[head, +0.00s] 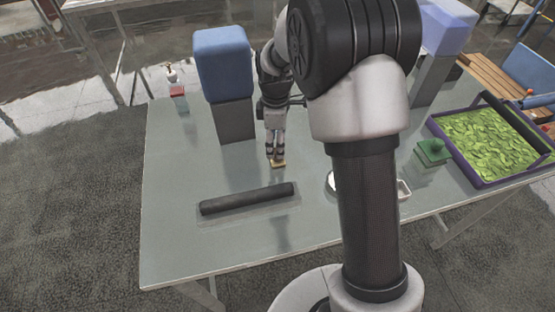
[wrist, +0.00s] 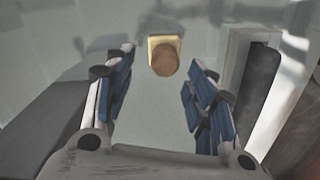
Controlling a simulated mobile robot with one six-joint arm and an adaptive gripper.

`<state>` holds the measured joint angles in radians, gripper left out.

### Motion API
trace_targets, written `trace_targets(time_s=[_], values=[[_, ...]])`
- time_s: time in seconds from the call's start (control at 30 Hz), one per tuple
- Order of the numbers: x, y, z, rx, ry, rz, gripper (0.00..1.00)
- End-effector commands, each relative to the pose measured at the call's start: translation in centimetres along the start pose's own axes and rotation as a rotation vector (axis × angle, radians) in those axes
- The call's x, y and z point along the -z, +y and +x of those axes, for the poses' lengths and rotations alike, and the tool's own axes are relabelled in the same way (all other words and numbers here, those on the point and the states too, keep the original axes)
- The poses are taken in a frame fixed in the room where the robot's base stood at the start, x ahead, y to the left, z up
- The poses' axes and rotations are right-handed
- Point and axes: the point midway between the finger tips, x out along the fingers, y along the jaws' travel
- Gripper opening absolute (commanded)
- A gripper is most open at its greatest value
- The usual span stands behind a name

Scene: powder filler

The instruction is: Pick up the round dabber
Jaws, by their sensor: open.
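A small dabber-like piece with a rounded brown knob (wrist: 164,63) on a pale yellow, square-looking base (wrist: 164,42) stands on the table. I take it for the round dabber. In the head view only its yellow base (head: 278,164) shows, just below my gripper (head: 274,152), which hides the rest. In the wrist view my gripper (wrist: 162,78) is open and empty, with blue-padded fingers spread wide. The knob lies just beyond the fingertips, in line with the gap between them. No contact with it shows.
A blue block on a grey stand (head: 235,122) rises close left of my gripper. A black roller (head: 247,198) lies in front. A green knobbed piece (head: 434,152) and a purple tray of green leaves (head: 466,176) are right.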

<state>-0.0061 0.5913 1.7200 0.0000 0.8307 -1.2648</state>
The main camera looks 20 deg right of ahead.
Motion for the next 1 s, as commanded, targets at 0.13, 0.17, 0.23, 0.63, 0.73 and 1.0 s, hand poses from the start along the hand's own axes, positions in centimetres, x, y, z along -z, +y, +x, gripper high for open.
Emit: trace_targets(time_s=[0.13,0.17,0.23,0.63,0.73,1.0], values=[[-0.2,-0.2,1.4,0.001,0.000,0.001,0.51],[-0.3,-0.3,1.8,0.001,0.000,0.001,0.51],[-0.5,-0.5,3.0,0.003,-0.001,0.001,0.51],[-0.5,-0.5,5.1,-0.001,0.000,0.000,0.51],[-0.5,-0.5,5.0,-0.001,0.000,0.000,0.44],[-0.5,-0.5,5.1,0.000,0.000,0.000,0.26]])
